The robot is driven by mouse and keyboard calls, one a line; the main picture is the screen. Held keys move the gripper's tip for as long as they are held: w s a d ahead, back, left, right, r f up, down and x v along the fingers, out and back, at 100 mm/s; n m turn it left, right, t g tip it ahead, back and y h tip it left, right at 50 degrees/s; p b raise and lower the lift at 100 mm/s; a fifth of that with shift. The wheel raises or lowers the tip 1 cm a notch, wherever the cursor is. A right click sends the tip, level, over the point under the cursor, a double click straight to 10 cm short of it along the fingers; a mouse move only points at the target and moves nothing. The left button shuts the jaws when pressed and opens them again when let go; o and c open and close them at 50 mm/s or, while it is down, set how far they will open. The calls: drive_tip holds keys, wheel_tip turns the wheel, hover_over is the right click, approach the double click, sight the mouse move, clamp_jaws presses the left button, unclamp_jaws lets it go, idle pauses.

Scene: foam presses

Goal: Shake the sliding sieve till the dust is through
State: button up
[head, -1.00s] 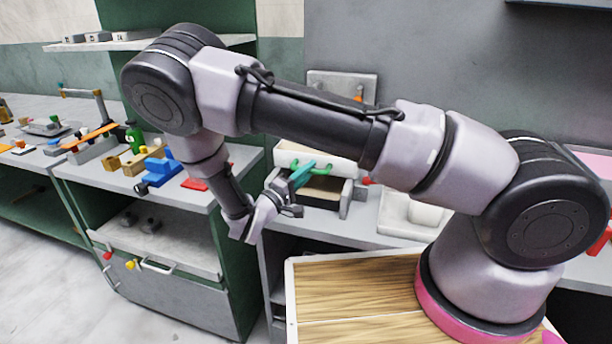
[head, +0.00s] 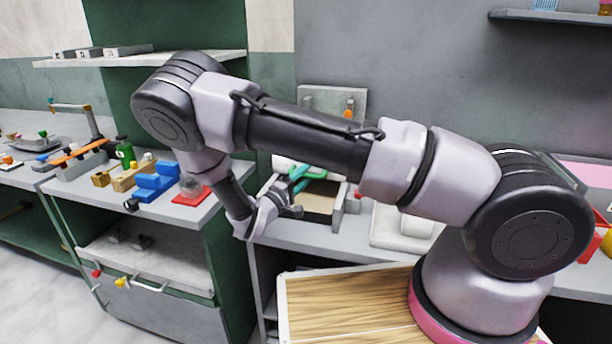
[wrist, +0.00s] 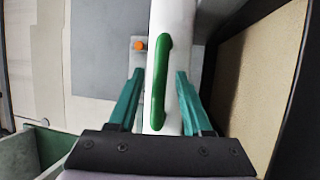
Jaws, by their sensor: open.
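The sieve (head: 283,163) is a white box with green handles, on a grey stand beside my arm. My forearm hides part of it in the head view. In the wrist view its white wall (wrist: 172,18) runs up the middle, with a green handle (wrist: 161,80) along it. My gripper (wrist: 160,80) is open, with one teal finger on each side of the handle and gaps showing at both sides. It also shows at the sieve in the head view (head: 300,176). A tan bed (wrist: 252,90) in a dark frame lies to the right. I cannot make out any dust.
A grey panel with an orange knob (head: 349,109) stands behind the sieve. Blue blocks (head: 155,181) and a red plate (head: 191,196) lie on the left bench. A white tray (head: 385,238) is at the right. A wooden top (head: 345,300) lies in front.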

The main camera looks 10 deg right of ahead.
drive_tip(key=v, duration=1)
drive_tip(key=shift+s+a+f, duration=0.1)
drive_tip(key=shift+s+a, duration=0.15)
drive_tip(key=s+d+r+m+g+y, duration=0.2)
drive_tip(key=d+r+m+g+y, duration=0.15)
drive_tip(key=d+r+g, duration=0.45)
drive_tip(key=s+d+r+m+g+y, duration=0.25)
drive_tip(key=d+r+m+g, duration=0.25)
drive_tip(key=d+r+g, duration=0.25)
drive_tip(key=s+d+r+m+t+y, duration=0.1)
drive_tip(key=s+d+r+t+y, duration=0.1)
drive_tip(key=r, duration=0.5)
drive_tip(key=s+d+r+m+t+y, duration=0.1)
drive_tip(key=s+d+r+t+y, duration=0.1)
drive_tip(key=s+r, duration=0.4)
drive_tip(key=s+d+r+m+t+y, duration=0.2)
drive_tip(key=s+d+r+t+y, duration=0.1)
drive_tip(key=r+y, duration=0.3)
wheel_tip(320, 180, up, 2)
drive_tip(key=shift+s+r+t, duration=0.1)
drive_tip(key=shift+s+t, duration=0.45)
drive_tip(key=shift+t, duration=0.2)
